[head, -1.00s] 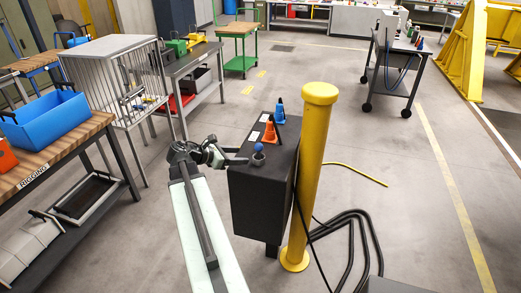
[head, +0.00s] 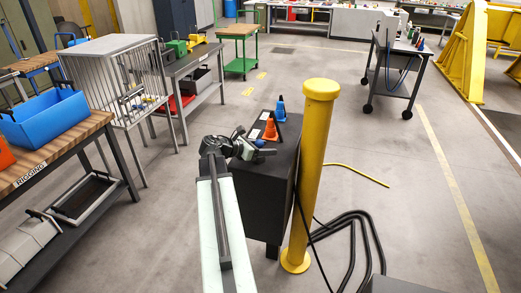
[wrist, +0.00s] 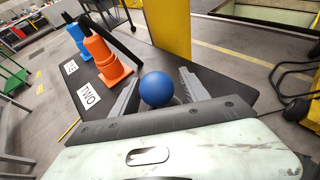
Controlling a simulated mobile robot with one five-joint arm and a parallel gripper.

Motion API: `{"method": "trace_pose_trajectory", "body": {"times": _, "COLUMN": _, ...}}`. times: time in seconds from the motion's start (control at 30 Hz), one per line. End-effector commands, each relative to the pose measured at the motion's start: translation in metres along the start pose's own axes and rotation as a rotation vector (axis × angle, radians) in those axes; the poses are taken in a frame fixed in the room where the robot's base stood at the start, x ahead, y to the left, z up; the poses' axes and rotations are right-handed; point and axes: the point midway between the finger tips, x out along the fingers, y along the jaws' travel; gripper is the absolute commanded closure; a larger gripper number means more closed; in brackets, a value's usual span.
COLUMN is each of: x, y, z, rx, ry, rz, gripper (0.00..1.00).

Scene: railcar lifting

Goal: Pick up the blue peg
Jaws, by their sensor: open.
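The blue peg (wrist: 157,88) shows in the wrist view as a round blue ball-shaped top, between the two fingers of my gripper (wrist: 159,78). The fingers stand apart on either side of it, and I cannot tell whether either touches it. Its lower part is hidden behind the wrist's front edge. In the head view my gripper (head: 258,154) is over the dark cabinet top, and only a bit of the blue peg (head: 260,143) shows beside it.
An orange cone (wrist: 107,60) and a blue cone (wrist: 80,43) stand on the dark cabinet (head: 268,190) by white labels; one reads TWO. A yellow post (head: 311,180) stands close to the cabinet's right side. Black hoses (head: 350,225) lie on the floor.

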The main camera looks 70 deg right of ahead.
Motion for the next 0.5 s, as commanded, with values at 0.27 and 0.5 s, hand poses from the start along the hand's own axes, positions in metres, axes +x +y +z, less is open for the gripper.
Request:
{"method": "trace_pose_trajectory", "body": {"times": 0.27, "x": -0.0005, "y": -0.0003, "z": 0.0009, "rx": 0.0, "ry": 0.0, "rz": 0.0, "gripper": 0.8}}
{"method": "trace_pose_trajectory", "body": {"times": 0.5, "x": -0.0004, "y": -0.0004, "z": 0.001, "rx": 0.0, "ry": 0.0, "rz": -0.001, "gripper": 1.0}}
